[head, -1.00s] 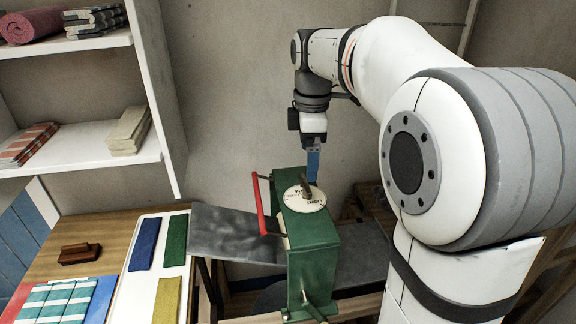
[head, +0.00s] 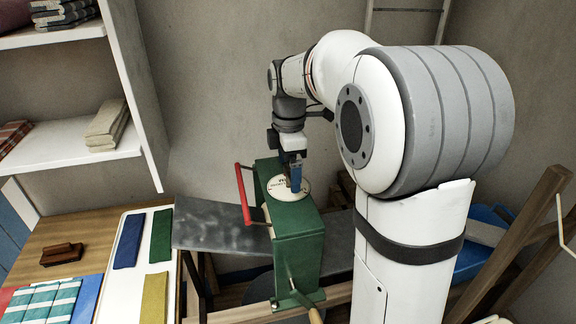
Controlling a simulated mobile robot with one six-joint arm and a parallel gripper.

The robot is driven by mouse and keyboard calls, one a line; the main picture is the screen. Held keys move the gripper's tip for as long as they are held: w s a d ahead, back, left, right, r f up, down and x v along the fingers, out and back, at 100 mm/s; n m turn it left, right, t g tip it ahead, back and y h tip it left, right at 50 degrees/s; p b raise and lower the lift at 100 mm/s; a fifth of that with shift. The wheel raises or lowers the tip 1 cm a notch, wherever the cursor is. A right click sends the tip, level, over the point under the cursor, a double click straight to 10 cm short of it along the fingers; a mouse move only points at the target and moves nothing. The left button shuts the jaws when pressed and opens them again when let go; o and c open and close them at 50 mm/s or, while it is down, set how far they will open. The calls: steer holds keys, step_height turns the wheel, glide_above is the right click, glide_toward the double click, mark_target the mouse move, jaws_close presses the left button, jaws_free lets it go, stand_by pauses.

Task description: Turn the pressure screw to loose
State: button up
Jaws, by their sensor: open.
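A green box-shaped machine (head: 297,235) stands in the middle of the head view. On its top is a round white dial (head: 280,192) with small dark lettering. My gripper (head: 296,184) points down over the dial, with its blue fingers in front of the dial's middle. The pressure screw's brown handle, which sits on the dial, is now mostly hidden behind the fingers. I cannot tell whether the fingers touch it. My gripper is open.
A red bar (head: 243,195) runs along the machine's left side, above a grey metal sheet (head: 215,228). A crank handle (head: 306,302) sticks out at the front. A white board (head: 133,292) with coloured cloths lies left. Shelves stand upper left.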

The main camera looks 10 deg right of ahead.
steer(key=shift+c, duration=0.2)
steer(key=c, duration=0.9)
steer(key=shift+c, duration=0.2)
